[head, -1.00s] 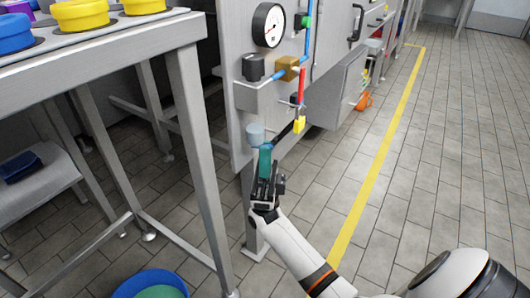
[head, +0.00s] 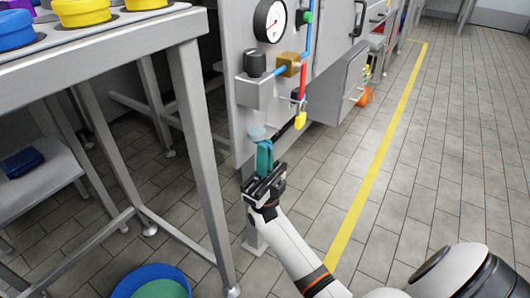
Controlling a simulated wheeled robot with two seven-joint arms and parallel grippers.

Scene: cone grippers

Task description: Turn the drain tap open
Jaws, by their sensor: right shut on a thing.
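The teal handle (head: 264,157), which looks like the drain tap, stands low in front of the grey panel in the head view, just below a pale blue-grey round part (head: 257,133). My right gripper (head: 264,178) comes up from below and is shut on the lower end of the teal handle. The fingers hide that end, and how the handle joins the panel is unclear. My left gripper is not in view.
A metal table (head: 185,60) stands left. Tiled floor is clear at right.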

